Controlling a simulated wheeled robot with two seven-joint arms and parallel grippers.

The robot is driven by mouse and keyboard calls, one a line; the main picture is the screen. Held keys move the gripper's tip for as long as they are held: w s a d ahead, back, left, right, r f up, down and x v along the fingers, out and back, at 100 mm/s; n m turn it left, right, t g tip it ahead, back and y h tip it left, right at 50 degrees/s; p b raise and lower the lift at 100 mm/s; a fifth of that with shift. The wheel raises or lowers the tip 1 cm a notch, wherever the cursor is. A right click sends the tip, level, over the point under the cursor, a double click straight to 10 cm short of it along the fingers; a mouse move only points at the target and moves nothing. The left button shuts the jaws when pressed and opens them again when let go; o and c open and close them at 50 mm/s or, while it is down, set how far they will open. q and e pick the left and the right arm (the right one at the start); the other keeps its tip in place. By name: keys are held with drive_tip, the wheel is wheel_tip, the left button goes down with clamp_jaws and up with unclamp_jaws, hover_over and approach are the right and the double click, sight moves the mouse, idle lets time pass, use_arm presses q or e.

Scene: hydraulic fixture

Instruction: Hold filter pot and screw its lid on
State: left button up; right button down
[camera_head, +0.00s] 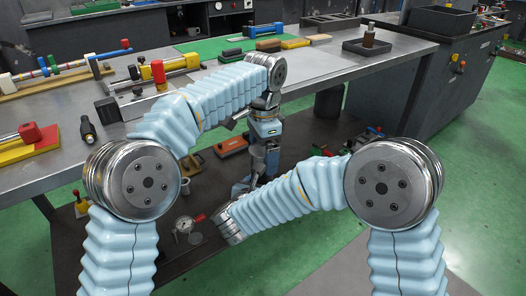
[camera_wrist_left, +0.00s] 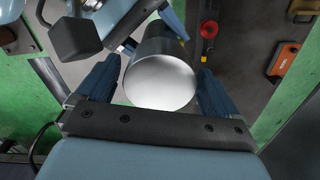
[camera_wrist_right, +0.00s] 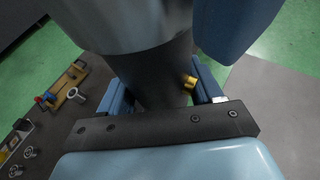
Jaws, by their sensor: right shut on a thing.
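The filter pot (camera_wrist_right: 150,75) is a dark cylinder with a brass fitting (camera_wrist_right: 190,82) on its side. My right gripper (camera_wrist_right: 158,88) is shut on it. In the right wrist view, the lighter grey lid (camera_wrist_right: 125,22) is at the pot's top end; whether it is seated or threaded I cannot tell. In the left wrist view, the lid's pale round top (camera_wrist_left: 160,82) lies between the fingers of my left gripper (camera_wrist_left: 160,88). Those fingers stand either side of it with narrow gaps. In the head view, the left gripper (camera_head: 266,140) points down above the pot.
The workbench (camera_head: 335,68) behind carries fixtures, coloured blocks and a black tray (camera_head: 375,48). A lower dark shelf holds an orange box (camera_head: 230,146) and a gauge (camera_head: 184,224). Both arms are close together around the pot. Green floor (camera_head: 480,190) is clear at right.

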use_arm(q)
drive_tip(key=shift+o, duration=0.2)
drive_tip(key=shift+r, duration=2.25)
drive_tip(key=shift+c, duration=0.5)
drive_tip(key=n, duration=0.2)
drive_tip(key=r+n, duration=0.1)
drive_tip(key=n, duration=0.2)
drive_tip(key=shift+w+r, duration=0.1)
drive_tip(key=shift+r, duration=0.1)
drive_tip(key=n, duration=0.2)
drive_tip(key=r+n, duration=0.1)
drive_tip(key=n, duration=0.1)
drive_tip(key=shift+r, duration=0.1)
drive_tip(key=n, duration=0.1)
drive_tip(key=r+n, duration=0.1)
drive_tip(key=shift+n, duration=0.4)
